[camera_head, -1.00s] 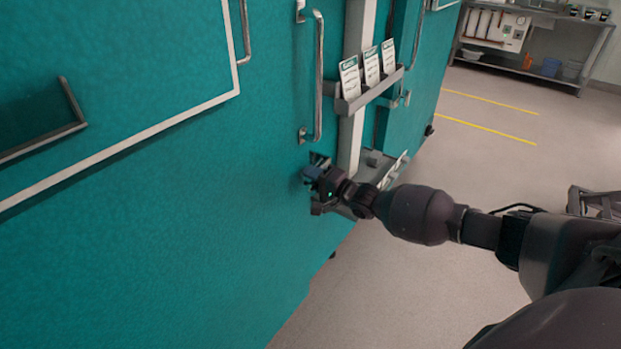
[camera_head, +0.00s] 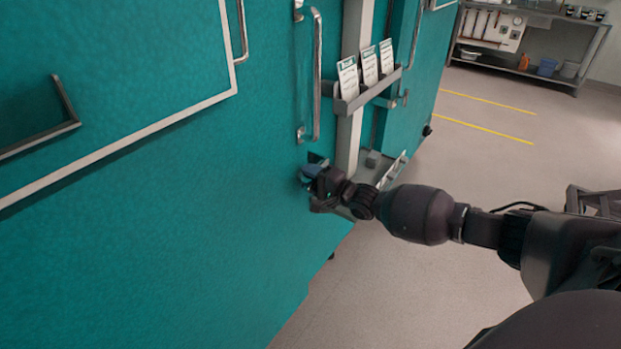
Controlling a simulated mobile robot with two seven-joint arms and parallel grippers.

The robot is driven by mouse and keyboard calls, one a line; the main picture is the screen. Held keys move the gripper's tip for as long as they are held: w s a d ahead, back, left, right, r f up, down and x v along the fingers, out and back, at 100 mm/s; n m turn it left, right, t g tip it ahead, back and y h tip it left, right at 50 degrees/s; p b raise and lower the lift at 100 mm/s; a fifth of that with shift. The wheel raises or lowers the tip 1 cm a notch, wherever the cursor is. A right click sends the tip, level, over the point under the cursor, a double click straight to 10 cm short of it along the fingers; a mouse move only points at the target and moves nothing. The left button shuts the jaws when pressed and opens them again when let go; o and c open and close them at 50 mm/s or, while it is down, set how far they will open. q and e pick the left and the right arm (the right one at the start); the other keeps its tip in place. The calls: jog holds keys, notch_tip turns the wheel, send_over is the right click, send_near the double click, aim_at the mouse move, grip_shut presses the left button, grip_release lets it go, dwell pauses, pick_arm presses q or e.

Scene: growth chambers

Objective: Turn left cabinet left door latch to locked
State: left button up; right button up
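The teal cabinet door (camera_head: 200,220) fills the left and middle of the head view, with a tall metal handle (camera_head: 317,75) near its right edge. My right gripper (camera_head: 311,178) is at the door face just below that handle. A small blue-grey piece, which looks like the latch (camera_head: 309,171), shows at the fingertips. The gripper covers most of it, so its angle is hard to read. I cannot tell whether the fingers are closed on it. My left gripper is not in view.
A grey rack with white cards (camera_head: 367,97) is on the post right of the handle. Another teal door (camera_head: 405,60) lies beyond it. A metal shelf unit (camera_head: 530,65) stands at the back right. The floor (camera_head: 480,170) between is clear.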

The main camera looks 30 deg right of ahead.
jog(key=shift+s, duration=0.1)
jog(key=p+v, duration=0.1)
jog(key=v, duration=0.9)
jog(key=shift+s, duration=0.3)
jog(key=shift+d, duration=0.1)
dwell(0.3)
